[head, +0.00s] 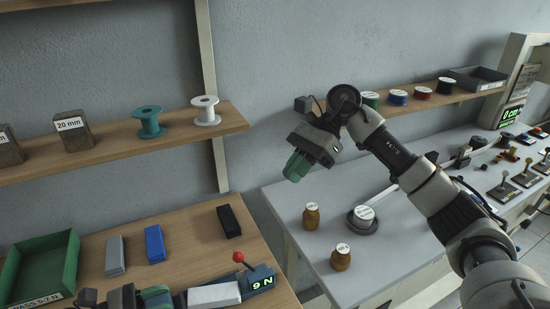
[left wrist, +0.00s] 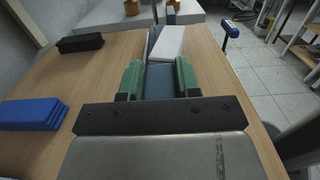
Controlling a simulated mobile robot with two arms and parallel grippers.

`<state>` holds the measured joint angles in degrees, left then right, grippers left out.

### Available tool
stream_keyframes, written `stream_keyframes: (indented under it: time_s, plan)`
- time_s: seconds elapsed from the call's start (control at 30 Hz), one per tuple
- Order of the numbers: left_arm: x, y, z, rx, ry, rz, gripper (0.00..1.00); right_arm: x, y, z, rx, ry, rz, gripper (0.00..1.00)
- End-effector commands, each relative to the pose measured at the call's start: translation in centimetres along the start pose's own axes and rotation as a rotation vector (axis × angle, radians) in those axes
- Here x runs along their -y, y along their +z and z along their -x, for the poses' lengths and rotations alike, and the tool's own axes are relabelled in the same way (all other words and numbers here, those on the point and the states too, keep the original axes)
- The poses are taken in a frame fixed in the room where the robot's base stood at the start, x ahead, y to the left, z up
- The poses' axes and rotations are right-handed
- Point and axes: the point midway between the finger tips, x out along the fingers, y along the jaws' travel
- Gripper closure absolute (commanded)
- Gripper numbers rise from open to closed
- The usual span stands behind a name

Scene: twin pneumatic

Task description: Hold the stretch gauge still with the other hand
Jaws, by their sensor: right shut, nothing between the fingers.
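My right gripper (head: 297,166) is shut and empty, raised above the right bench.
The wooden bench holds a green tray (head: 72,262), a grey block (head: 115,256), blue pads (head: 155,244) and a black block (head: 229,221). The white bench has brown jars (head: 311,217) and a round grey dish (head: 362,220). A shelf (head: 120,147) with spools stands above.

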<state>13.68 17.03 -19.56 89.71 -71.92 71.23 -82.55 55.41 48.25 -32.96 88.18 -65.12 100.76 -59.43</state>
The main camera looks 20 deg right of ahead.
Motion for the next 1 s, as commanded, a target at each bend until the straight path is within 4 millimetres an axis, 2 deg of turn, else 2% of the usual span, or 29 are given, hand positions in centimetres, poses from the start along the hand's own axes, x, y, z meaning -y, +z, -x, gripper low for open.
stream_keyframes:
  time_s: [0.03, 0.17, 0.2, 0.47, 0.57, 0.67, 1.0]
  plan:
    - [0.0, 0.0, 0.0, -0.001, 0.0, 0.0, 0.61, 0.0, 0.0, 0.0, 0.0, 0.0, 0.0, 1.0]
    - [0.0, 0.0, 0.0, -0.001, 0.0, 0.0, 0.41, 0.0, 0.0, 0.0, 0.0, 0.0, 0.0, 1.0]
    - [0.0, 0.0, 0.0, -0.001, 0.0, 0.0, 0.39, 0.0, 0.0, 0.0, 0.0, 0.0, 0.0, 1.0]
    - [0.0, 0.0, 0.1, -0.001, 0.0, 0.0, 0.39, 0.0, 0.0, 0.0, 0.0, 0.0, 0.0, 1.0]
    - [0.0, -0.1, 0.8, -0.002, 0.001, 0.001, 0.39, 0.0, 0.0, 0.0, 0.0, 0.0, 0.0, 1.0]
    - [0.0, -0.1, 2.4, -0.004, 0.002, 0.0, 0.39, 0.0, 0.0, 0.0, 0.0, 0.0, 0.0, 1.0]
    - [0.0, -0.1, 9.4, -0.003, 0.003, 0.002, 0.39, 0.0, 0.0, 0.0, 0.0, 0.0, 0.0, 1.0]
